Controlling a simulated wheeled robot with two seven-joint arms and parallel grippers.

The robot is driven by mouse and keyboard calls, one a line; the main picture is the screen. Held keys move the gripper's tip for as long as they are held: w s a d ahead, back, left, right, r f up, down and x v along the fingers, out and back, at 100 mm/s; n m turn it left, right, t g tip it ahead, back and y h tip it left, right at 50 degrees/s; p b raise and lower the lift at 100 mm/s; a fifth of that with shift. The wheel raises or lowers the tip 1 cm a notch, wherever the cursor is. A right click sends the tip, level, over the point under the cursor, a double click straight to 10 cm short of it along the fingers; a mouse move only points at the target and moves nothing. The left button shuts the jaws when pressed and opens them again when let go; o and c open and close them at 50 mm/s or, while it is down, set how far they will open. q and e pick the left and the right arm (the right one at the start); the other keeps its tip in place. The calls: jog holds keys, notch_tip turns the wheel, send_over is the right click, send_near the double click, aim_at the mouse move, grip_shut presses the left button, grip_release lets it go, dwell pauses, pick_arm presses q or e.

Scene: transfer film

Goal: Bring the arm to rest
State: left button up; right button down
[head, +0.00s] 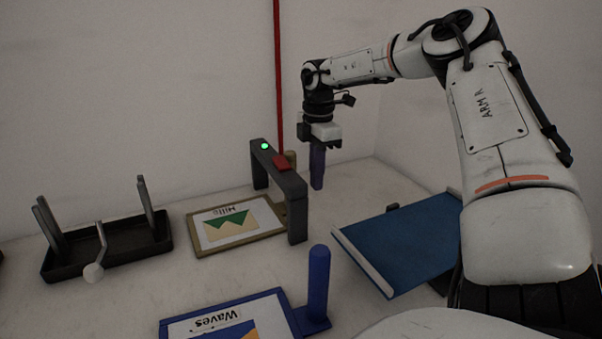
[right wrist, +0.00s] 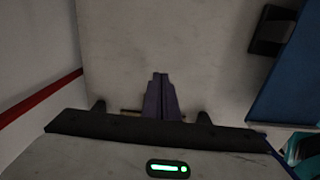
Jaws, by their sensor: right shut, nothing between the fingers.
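My right arm (head: 490,105) comes in from the right, bends at a raised elbow and reaches across to the middle of the picture. My right gripper (head: 317,186) points down behind the blue sloped panel and right of the grey arch. Its purple fingers are together and empty. In the right wrist view the fingers (right wrist: 160,80) meet above the bare pale surface. Whether they touch anything in the head view is not clear, but nothing shows between them. My left gripper is not in view.
A grey arch (head: 297,222) with a green light straddles a tan "Hills" board (head: 196,242). A blue "Waves" board (head: 173,326) with an upright blue post (head: 318,280) is in front. A black tray (head: 75,272) stands left; a blue sloped panel (head: 400,245) stands right. A red pole (head: 278,70) rises behind.

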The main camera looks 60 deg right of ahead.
notch_tip(320, 180, up, 10)
dwell(0.3)
